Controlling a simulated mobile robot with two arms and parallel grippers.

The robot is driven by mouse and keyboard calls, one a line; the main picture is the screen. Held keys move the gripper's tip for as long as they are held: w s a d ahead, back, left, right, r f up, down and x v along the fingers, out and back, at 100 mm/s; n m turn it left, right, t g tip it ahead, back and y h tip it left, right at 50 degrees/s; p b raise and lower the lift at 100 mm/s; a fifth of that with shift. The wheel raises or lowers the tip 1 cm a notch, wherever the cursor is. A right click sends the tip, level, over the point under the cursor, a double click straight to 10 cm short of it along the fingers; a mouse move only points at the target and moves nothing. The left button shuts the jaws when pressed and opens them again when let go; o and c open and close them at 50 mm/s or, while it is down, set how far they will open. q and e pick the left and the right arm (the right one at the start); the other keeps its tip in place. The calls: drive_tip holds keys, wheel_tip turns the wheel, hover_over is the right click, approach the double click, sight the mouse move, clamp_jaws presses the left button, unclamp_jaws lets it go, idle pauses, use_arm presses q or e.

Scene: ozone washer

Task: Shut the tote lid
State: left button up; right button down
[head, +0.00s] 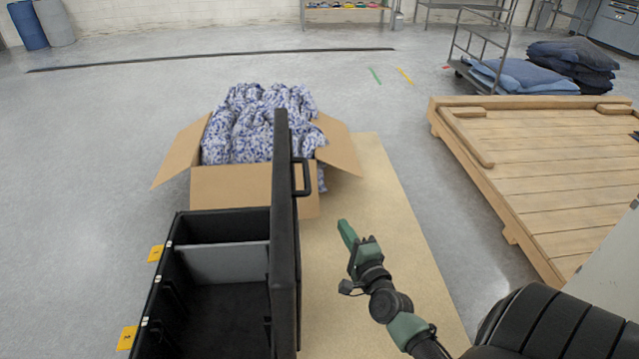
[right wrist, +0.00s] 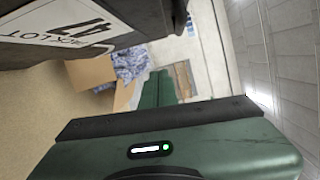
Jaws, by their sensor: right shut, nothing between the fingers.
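The black tote (head: 168,305) stands open at the lower middle of the head view, its inside split by a grey divider (head: 222,262). Its black lid (head: 284,240) stands upright along the tote's right side, with a handle (head: 303,178) on its right face. My right gripper (head: 344,232) is shut and empty, to the right of the lid and apart from it. In the right wrist view, the green gripper fingers (right wrist: 158,90) are together. A dark panel with a white label (right wrist: 75,25), which looks like the lid's outer face, fills the upper left there. My left gripper is not in view.
A cardboard box (head: 245,185) full of blue-patterned cloth stands just behind the tote, its flaps open. A tan mat (head: 385,240) lies to the right. A wooden platform (head: 550,145) is farther right. Floor left of the tote is clear.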

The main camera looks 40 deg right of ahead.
use_arm(q)
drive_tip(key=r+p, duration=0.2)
drive_tip(key=p, duration=0.1)
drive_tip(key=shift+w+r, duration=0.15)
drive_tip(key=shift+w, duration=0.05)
use_arm(e)
drive_tip(key=w+r+m, duration=0.1)
drive_tip(key=w+r, duration=0.3)
drive_tip(key=w, duration=0.7)
drive_tip(key=shift+w+d+r+t+h, duration=0.3)
drive_tip(key=shift+w+d, duration=0.05)
